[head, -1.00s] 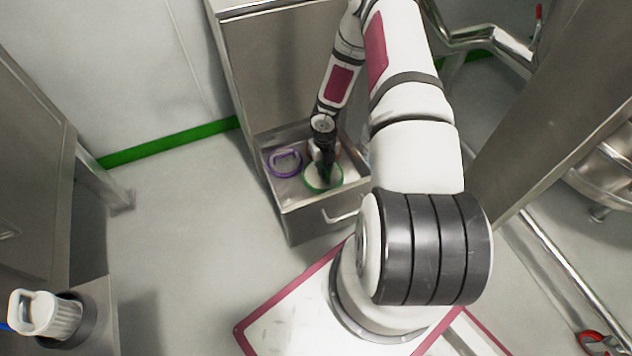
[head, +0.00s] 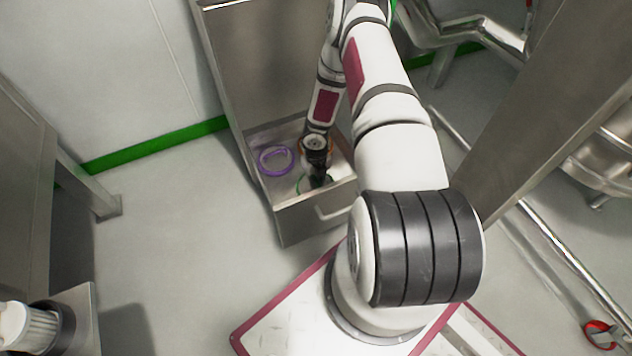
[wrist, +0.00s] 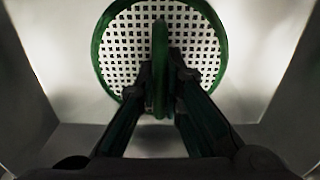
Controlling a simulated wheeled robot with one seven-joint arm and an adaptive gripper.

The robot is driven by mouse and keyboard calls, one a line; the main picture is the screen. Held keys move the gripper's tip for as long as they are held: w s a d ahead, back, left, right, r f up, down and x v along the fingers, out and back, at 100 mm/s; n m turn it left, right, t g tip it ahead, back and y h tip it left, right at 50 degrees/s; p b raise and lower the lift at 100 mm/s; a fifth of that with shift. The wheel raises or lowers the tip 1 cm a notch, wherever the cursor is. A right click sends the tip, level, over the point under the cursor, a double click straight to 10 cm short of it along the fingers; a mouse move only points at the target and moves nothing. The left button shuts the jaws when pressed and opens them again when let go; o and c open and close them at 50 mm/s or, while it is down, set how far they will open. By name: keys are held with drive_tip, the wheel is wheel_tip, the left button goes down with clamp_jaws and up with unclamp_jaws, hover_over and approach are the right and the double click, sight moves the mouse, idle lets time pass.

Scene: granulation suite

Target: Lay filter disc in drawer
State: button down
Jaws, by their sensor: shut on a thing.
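The filter disc (wrist: 195,45) is a white perforated round with a green rim and a green upright grip. In the wrist view my gripper (wrist: 160,80) is shut on that green grip, with a finger on each side. The disc is inside the open drawer (head: 283,222), low over its floor; I cannot tell whether it touches. In the head view my gripper (head: 318,178) points down into the drawer and hides most of the disc, leaving a bit of green rim visible.
A purple ring-shaped item (head: 276,160) lies in the drawer at left of my gripper. The drawer's metal walls stand close around. A white ribbed item (head: 28,328) stands at the lower left. A steel post (head: 540,110) rises at right.

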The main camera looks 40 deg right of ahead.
drive_tip(key=shift+f, duration=0.1)
drive_tip(key=c, duration=1.7)
unclamp_jaws()
